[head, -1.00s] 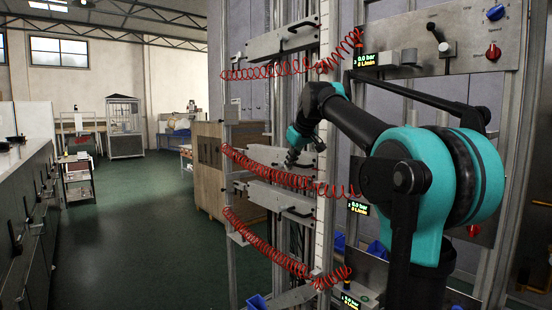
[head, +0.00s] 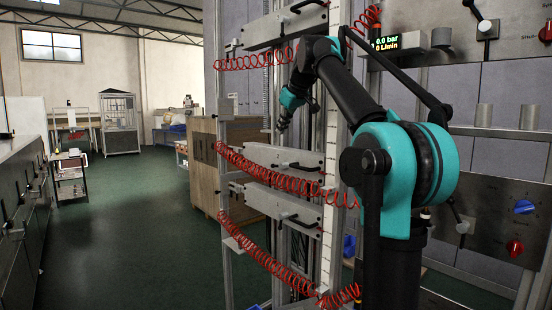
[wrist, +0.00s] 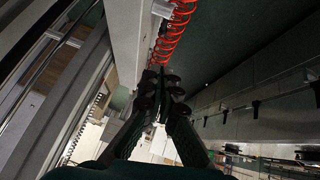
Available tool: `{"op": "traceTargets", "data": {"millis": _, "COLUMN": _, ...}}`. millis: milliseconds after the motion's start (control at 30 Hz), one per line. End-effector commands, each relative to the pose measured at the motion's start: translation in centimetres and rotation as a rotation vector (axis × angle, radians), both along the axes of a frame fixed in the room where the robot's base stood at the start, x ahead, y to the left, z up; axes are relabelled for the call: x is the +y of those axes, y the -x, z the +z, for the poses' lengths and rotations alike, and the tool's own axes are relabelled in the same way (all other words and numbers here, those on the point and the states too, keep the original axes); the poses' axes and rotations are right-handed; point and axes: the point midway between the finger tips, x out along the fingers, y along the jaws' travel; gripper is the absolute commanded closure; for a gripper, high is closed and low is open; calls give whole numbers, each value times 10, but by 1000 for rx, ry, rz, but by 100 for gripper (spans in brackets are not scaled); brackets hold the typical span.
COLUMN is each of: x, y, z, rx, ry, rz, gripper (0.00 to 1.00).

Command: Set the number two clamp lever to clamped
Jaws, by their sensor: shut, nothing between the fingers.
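Grey clamp bars with black lever handles are mounted on the rack in the head view: an upper bar (head: 285,25), a middle bar (head: 283,160) and a lower bar (head: 280,205). Their levers are the upper lever (head: 308,5), the middle lever (head: 303,168) and the lower lever (head: 300,221). I cannot read which is number two. My gripper (head: 282,127) is in the gap between the upper and middle bars, pointing down, and appears apart from both levers. In the wrist view my gripper (wrist: 162,72) is shut and empty, with its tips close to a red coil in the picture.
Red coiled hoses (head: 270,180) sag across the rack beside the bars. A white scale strip (head: 331,140) runs upright near my arm. Valve panels (head: 490,205) stand at the right. A wooden crate (head: 203,160) is behind. Green floor (head: 130,210) at the left is clear.

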Motion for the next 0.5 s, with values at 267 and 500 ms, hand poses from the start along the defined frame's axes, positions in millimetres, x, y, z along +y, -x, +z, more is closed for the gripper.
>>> {"op": "traceTargets", "data": {"millis": 267, "x": 2, "y": -5, "z": -7, "rx": 0, "ry": 0, "rz": 0, "gripper": 100}}
{"op": "traceTargets", "data": {"millis": 500, "x": 12, "y": -28, "z": -38, "rx": 0, "ry": -1, "rz": -1, "gripper": 100}}
